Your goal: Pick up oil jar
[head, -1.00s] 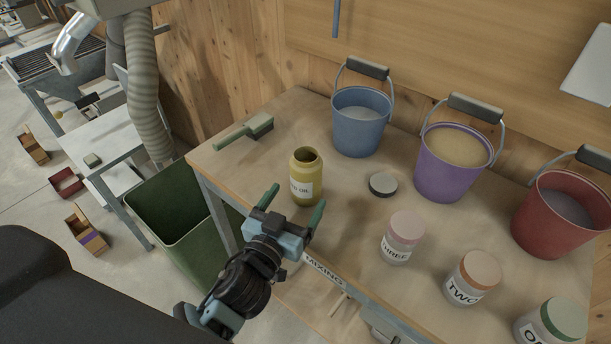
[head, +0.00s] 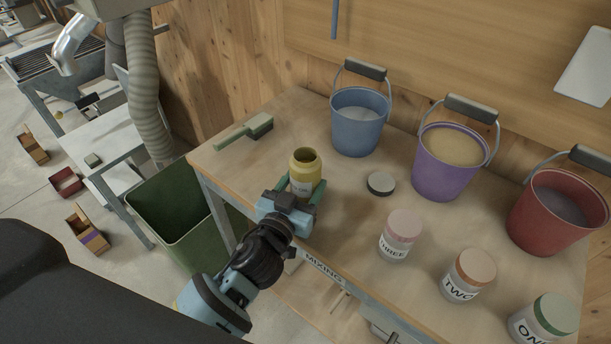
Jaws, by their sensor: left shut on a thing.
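The oil jar (head: 305,163) is yellow, has no lid on and stands upright at the left front part of the wooden table. My left gripper (head: 306,190) is shut on the jar, with one green finger on each side of its body. The gripper hides the jar's lower part and most of its label, so I cannot tell whether its base touches the table. A dark round lid (head: 381,184) lies on the table to the right of the jar. My right gripper is not in view.
Blue (head: 358,122), purple (head: 447,170) and red (head: 555,215) buckets stand along the back. Jars labelled THREE (head: 399,236), TWO (head: 467,276) and ONE (head: 543,322) stand at the front right. A green brush (head: 247,130) lies at the left. A green bin (head: 180,225) stands beside the table.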

